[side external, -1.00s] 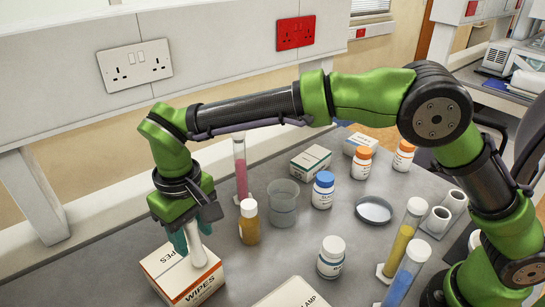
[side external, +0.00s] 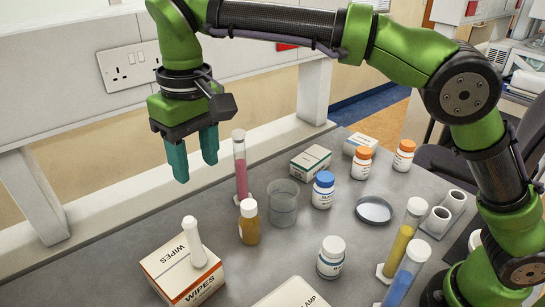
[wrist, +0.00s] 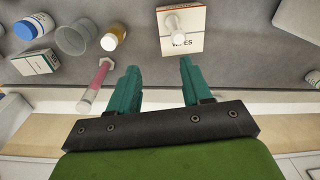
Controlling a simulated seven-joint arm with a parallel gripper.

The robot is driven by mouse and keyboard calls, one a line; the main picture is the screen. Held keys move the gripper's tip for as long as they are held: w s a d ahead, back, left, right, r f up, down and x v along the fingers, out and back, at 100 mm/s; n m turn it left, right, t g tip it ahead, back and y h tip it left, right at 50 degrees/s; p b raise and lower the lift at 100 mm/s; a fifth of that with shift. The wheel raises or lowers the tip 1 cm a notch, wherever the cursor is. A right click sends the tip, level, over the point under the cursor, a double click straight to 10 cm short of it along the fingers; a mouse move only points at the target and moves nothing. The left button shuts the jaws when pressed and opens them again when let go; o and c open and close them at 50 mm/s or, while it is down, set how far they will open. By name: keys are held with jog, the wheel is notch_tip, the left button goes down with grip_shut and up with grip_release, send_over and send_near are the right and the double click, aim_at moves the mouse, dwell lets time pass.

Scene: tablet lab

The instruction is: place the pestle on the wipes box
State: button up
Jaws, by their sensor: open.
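The white pestle (side external: 194,243) stands on top of the wipes box (side external: 183,283), tilted slightly, with its wide end down on the lid. The box is white with orange edging and sits at the front left of the bench. In the wrist view the pestle (wrist: 175,27) shows on the wipes box (wrist: 193,46) from above. My gripper (side external: 194,170) is open and empty, with teal fingers pointing down. It is raised well above the bench, behind the box and clear of the pestle. Its fingers also show in the wrist view (wrist: 156,75).
An amber bottle (side external: 249,222), a clear beaker (side external: 283,203) and a tube of pink liquid (side external: 241,168) stand right of the box. A white bottle (side external: 331,258) and a yellow tube (side external: 399,240) are farther right. The wall and sockets (side external: 134,66) are behind my gripper.

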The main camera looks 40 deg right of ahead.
jog(key=s+d+r+m+t+y, duration=0.1)
jog(key=s+d+r, duration=0.1)
jog(key=d, duration=0.6)
jog(key=s+d+r+m+t+y, duration=0.1)
jog(key=s+d+r, duration=0.1)
jog(key=d, duration=0.7)
jog(key=s+d+f+m+t, duration=0.4)
jog(key=s+d+f, duration=0.4)
jog(key=s+d, duration=0.3)
jog(key=shift+s+d+m+t, duration=0.15)
jog(key=shift+s+m+t, duration=0.15)
jog(key=shift+t, duration=0.2)
